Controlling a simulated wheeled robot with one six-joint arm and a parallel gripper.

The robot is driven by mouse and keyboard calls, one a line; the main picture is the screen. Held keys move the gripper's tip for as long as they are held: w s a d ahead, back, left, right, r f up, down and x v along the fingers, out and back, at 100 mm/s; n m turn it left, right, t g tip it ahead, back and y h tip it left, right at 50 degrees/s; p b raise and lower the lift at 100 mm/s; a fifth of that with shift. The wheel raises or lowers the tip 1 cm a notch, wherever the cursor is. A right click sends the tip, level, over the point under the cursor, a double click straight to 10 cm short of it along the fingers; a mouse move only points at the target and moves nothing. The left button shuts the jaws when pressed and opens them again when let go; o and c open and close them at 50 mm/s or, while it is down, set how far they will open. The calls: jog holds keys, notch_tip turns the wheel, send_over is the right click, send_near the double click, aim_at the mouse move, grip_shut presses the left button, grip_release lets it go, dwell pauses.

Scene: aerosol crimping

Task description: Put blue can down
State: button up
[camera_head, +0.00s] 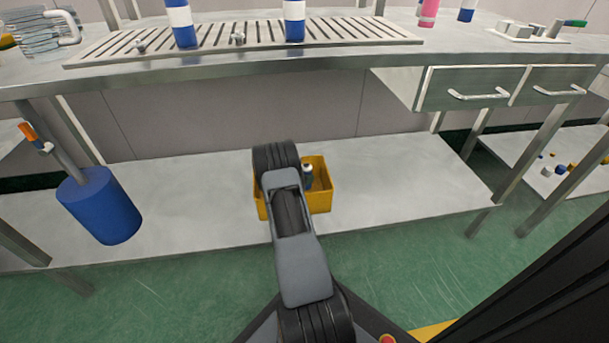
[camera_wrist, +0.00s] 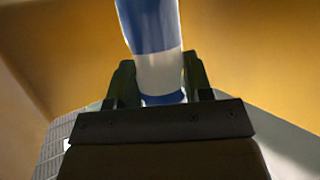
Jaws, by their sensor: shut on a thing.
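The blue can (camera_wrist: 155,30), blue with a white band, is between the two fingers of my gripper (camera_wrist: 160,85) in the wrist view. The gripper is shut on it. Yellow surfaces of the bin fill the background there. In the head view, the yellow bin (camera_head: 322,201) stands on the lower shelf, and my arm covers its left part. A small dark and light shape (camera_head: 308,174) shows inside the bin beside my arm. My gripper is mostly hidden behind the arm in that view. I cannot tell whether the can touches the bin floor.
The lower shelf (camera_head: 400,180) is clear on both sides of the bin. The worktop's steel front edge (camera_head: 220,72) runs above it. Blue-and-white cans (camera_head: 183,25) stand on the slatted grate (camera_head: 340,32). A blue cylinder (camera_head: 98,207) hangs at left, and drawers (camera_head: 470,88) at right.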

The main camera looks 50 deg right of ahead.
jog(key=o, duration=1)
jog(key=shift+r, duration=0.35)
jog(key=p+v, duration=0.3)
jog(key=v, duration=0.4)
jog(key=shift+a+r, duration=0.25)
jog(key=shift+r, duration=0.05)
